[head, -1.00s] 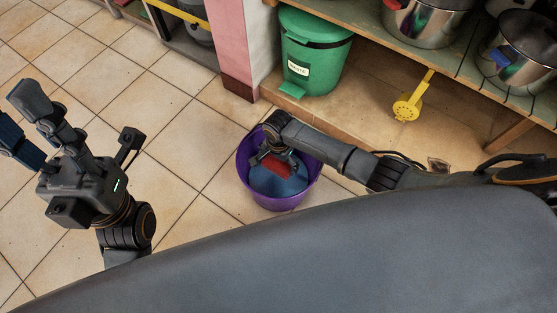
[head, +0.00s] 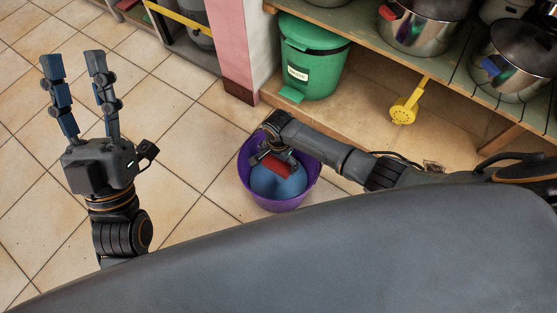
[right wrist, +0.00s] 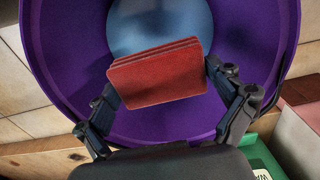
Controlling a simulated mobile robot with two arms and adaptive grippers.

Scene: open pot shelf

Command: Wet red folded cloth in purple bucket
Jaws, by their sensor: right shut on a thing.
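The purple bucket (head: 312,187) stands on the tiled floor in the middle of the head view. A round blue surface (head: 280,184) that looks like water shows inside it. My right gripper (head: 273,163) reaches down into the bucket's opening, shut on the red folded cloth (head: 277,166). In the right wrist view, the cloth (right wrist: 160,80) sits layered between the two fingers, in front of the blue surface (right wrist: 160,25) and purple bucket wall (right wrist: 262,40). I cannot tell whether the cloth touches the blue surface. My left gripper (head: 73,62) is open and empty, at the left.
A green lidded bin (head: 312,60) stands by the pink and white pillar (head: 237,45). A wooden shelf with steel pots (head: 420,28) is at the upper right. The floor around the bucket is clear.

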